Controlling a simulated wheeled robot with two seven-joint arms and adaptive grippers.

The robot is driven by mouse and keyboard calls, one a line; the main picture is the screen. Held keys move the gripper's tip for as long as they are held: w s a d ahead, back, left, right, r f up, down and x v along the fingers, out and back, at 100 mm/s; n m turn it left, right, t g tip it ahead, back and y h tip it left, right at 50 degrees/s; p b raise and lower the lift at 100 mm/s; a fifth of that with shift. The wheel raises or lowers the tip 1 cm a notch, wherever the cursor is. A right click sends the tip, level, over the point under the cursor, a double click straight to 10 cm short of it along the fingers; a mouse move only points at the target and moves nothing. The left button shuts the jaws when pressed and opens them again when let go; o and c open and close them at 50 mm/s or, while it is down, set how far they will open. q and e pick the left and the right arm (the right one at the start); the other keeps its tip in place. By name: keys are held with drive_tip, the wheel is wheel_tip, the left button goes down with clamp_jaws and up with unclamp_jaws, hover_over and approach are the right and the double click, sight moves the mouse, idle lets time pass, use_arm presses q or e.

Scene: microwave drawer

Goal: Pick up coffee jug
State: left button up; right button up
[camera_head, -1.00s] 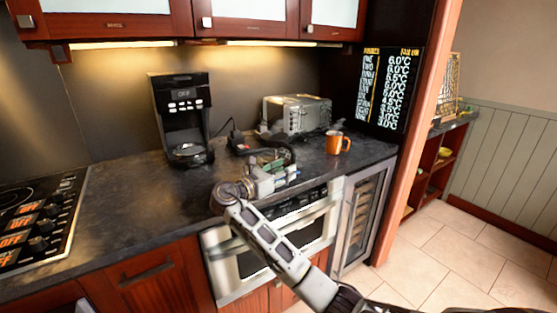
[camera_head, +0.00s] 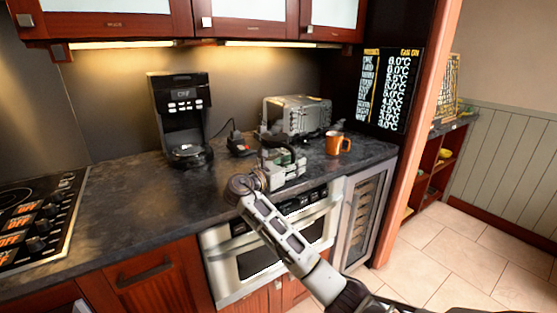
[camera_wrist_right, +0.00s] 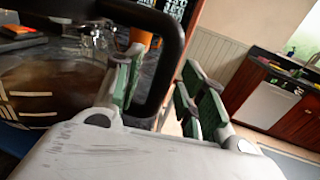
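The coffee jug (camera_wrist_right: 50,85) fills the left of the right wrist view, a glass body with brown contents and a thick black handle (camera_wrist_right: 166,75). My right gripper (camera_wrist_right: 165,98) has one finger inside the handle loop and the other outside it. The fingers are apart, with a visible gap between handle and outer finger. In the head view, my right gripper (camera_head: 288,168) is over the counter's front part, and the jug's dark parts (camera_head: 272,140) show just behind it, mostly hidden. My left gripper is not in view.
A black coffee maker (camera_head: 180,105) stands on the counter (camera_head: 120,205) at left. A toaster (camera_head: 297,115) is behind my gripper and an orange mug (camera_head: 337,145) to its right. The hob (camera_head: 35,225) is at far left. The counter between hob and gripper is clear.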

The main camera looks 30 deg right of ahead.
drive_tip(key=c, duration=0.7)
clamp_jaws()
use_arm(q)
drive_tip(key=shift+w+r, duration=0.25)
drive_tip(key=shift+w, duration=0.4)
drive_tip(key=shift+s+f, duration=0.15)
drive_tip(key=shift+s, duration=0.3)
use_arm(e)
drive_tip(key=shift+r, duration=0.25)
